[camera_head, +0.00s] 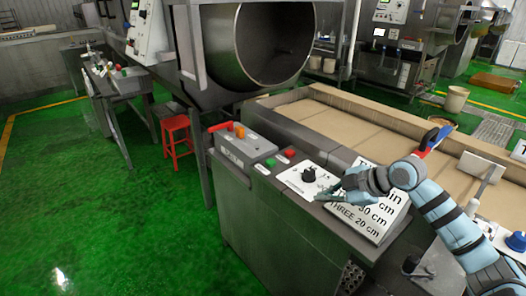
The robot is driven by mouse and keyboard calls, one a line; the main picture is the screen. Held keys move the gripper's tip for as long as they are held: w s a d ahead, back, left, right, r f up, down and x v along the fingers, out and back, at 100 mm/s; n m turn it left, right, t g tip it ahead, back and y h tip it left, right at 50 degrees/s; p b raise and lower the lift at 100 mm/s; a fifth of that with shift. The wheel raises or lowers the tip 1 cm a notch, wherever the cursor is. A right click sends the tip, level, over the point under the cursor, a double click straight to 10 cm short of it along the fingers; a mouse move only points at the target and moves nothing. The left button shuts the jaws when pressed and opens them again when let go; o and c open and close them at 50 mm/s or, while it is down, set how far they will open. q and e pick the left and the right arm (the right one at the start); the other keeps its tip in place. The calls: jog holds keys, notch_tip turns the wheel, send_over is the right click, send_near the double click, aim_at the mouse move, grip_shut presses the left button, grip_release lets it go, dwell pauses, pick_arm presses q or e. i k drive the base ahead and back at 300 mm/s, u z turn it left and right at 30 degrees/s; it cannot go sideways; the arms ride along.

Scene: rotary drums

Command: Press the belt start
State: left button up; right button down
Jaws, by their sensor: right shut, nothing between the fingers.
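A metal control console (236,214) stands in the middle, beside the wide belt bed (340,126). My right gripper (322,197) is shut and empty. It is over the console top, just right of and nearer than the knob plate, and apart from the green button. I cannot tell whether it touches the console. My left gripper is out of view.
A tilted white sign (372,218) stands under my right forearm. A large drum (273,45) is behind. A red stool (176,136) stands left; the green floor there is mostly free.

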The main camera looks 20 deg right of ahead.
aim_at(271, 162)
jog(key=i, duration=1.2)
